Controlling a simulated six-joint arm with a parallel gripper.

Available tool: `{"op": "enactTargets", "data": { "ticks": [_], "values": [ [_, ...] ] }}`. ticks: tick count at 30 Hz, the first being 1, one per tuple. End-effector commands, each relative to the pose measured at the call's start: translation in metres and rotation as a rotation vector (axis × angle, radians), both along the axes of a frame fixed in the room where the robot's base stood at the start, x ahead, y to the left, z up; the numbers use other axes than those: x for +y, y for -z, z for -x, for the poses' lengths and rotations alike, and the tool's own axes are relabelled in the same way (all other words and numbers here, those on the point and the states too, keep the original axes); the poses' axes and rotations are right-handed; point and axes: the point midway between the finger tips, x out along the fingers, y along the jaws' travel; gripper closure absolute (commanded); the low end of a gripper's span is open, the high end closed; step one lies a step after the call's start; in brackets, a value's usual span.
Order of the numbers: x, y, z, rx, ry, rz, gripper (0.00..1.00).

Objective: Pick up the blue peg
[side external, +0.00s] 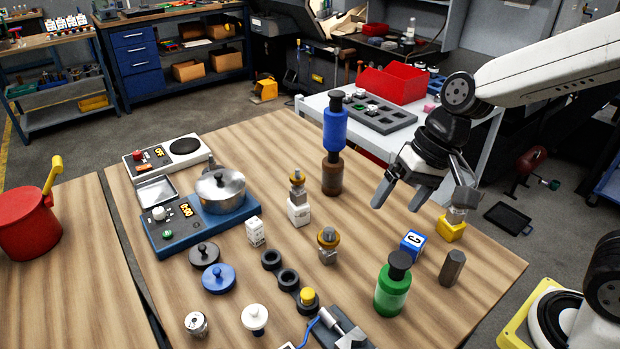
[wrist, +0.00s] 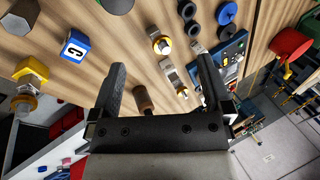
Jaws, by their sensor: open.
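I cannot make out a plain blue peg for certain. A flat blue disc with a knob (side external: 218,278) lies at the front left. My gripper (side external: 410,212) is open and empty above the table, right of the brown bottle. In the wrist view, its fingers (wrist: 162,66) are spread, and the brown bottle's lower part (wrist: 143,99) shows between them.
A green bottle (side external: 391,290), a dark hexagonal block (side external: 453,267) and a yellow-based fitting (side external: 451,229) stand nearby. A blue stove with a pot (side external: 221,191) is at left. Black rings (side external: 288,279) and orange-ringed fittings (side external: 328,241) occupy the middle.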

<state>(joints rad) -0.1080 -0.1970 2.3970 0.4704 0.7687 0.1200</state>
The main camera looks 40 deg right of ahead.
Motion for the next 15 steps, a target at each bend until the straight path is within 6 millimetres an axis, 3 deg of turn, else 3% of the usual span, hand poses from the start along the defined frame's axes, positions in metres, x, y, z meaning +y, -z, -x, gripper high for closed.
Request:
{"op": "enactTargets", "data": {
  "ticks": [15],
  "values": [
    [0.104, -0.007, -0.016, 0.257, 0.412, -0.481, 0.00]
  ]
}}
